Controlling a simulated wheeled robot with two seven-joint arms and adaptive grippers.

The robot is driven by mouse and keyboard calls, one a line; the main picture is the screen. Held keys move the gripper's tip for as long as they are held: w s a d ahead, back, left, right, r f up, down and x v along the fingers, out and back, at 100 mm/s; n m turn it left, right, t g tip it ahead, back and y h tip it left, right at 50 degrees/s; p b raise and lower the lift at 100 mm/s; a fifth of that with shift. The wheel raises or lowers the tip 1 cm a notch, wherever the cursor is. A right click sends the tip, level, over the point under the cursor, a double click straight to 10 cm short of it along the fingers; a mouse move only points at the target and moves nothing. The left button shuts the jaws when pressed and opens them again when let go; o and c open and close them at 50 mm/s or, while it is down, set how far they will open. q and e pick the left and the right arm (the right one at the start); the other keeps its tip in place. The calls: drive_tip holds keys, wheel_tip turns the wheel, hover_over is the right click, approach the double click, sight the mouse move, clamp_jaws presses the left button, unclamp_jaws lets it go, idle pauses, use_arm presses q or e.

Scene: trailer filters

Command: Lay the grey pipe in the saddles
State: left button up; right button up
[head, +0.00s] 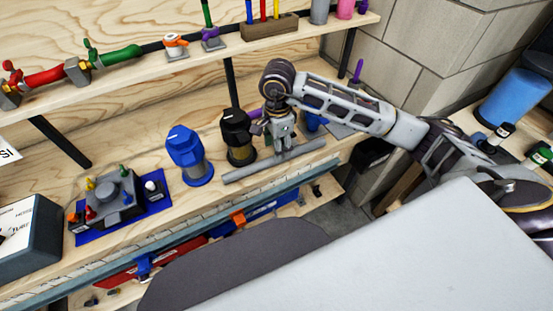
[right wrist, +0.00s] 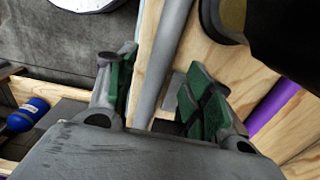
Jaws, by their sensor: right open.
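The grey pipe (head: 245,170) lies along the front of the wooden bench, with its right part under my right gripper (head: 283,143). In the right wrist view the pipe (right wrist: 166,55) runs between the two green-padded fingers of that gripper (right wrist: 163,68). The fingers are open and apart, and a gap shows on both sides of the pipe. The gripper points down at the bench. I cannot clearly make out the saddles; a small grey piece (right wrist: 174,92) shows beside the pipe in the right wrist view. My left gripper is not in view.
A black-topped filter (head: 238,138) stands just behind the pipe, and a blue filter (head: 188,155) stands to its left. A valve block on a blue mat (head: 150,208) sits further left. A shelf (head: 140,66) with hose fittings runs above. Bare bench lies behind the filters.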

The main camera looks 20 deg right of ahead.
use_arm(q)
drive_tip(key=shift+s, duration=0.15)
use_arm(e)
drive_tip(key=shift+a+f, duration=0.1)
drive_tip(key=shift+f, duration=2.5)
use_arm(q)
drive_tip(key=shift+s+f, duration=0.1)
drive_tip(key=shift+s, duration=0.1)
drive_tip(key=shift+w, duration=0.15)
use_arm(e)
drive_tip(key=shift+c, duration=0.3)
clamp_jaws()
drive_tip(key=shift+r, duration=0.2)
